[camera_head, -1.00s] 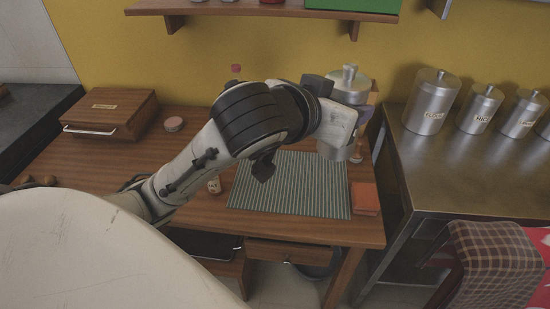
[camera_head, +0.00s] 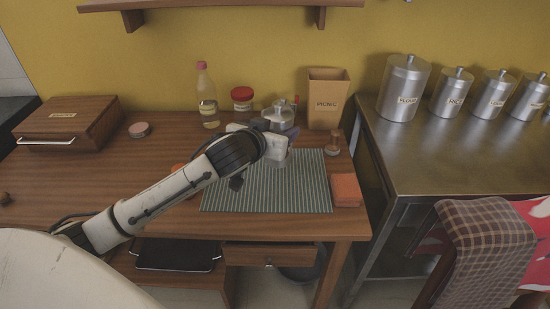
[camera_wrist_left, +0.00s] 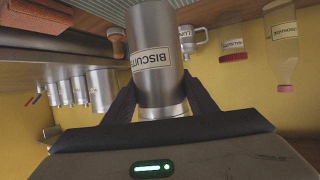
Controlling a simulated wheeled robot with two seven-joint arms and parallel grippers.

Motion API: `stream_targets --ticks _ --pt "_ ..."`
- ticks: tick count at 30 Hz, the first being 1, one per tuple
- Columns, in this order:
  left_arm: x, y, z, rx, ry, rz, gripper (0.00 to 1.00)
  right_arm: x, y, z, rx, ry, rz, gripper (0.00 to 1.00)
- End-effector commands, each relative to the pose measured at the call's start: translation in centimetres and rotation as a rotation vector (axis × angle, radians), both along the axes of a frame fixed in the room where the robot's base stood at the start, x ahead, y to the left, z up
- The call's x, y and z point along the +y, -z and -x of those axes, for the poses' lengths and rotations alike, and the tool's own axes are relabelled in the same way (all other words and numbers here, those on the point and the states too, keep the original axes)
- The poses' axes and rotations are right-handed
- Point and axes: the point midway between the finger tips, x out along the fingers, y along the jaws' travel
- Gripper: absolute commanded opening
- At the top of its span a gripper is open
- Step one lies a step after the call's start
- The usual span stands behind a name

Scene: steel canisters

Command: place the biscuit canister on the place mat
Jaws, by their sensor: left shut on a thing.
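The biscuit canister (camera_head: 279,114) is brushed steel with a knobbed lid. My left gripper (camera_head: 268,141) is shut on it from the near side, and its body is partly hidden behind the gripper. The wrist view shows the canister (camera_wrist_left: 152,68) between the two fingers (camera_wrist_left: 160,100), its BISCUIT label upside down in that picture. The striped green-grey place mat (camera_head: 265,190) lies on the wooden table. The canister is upright over the mat's back part; I cannot tell whether its base touches the mat. My right gripper is not in view.
A tan box (camera_head: 327,98), a bottle (camera_head: 207,100) and a red-lidded jar (camera_head: 242,99) stand behind. A small wooden item (camera_head: 332,143) and an orange-red block (camera_head: 346,190) are to the right. Several steel canisters (camera_head: 403,90) stand on the side counter. The mat's front is clear.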

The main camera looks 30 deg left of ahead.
Motion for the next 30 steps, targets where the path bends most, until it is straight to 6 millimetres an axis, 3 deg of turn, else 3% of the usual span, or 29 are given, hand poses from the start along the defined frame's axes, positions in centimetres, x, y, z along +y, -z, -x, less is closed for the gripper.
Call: stream_targets --ticks 12,26,27,30 --pt "0.0 5.5 0.0 -0.001 0.001 -0.001 0.28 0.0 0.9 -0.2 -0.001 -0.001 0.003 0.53" --pt "-0.1 6.2 0.0 -0.003 0.001 0.001 0.28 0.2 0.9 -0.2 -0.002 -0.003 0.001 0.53" --pt "-0.1 6.2 0.0 -0.001 0.002 0.001 0.57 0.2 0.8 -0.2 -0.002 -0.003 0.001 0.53" --pt "-0.1 6.2 0.0 -0.001 0.002 0.001 0.70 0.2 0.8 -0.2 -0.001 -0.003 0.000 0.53"
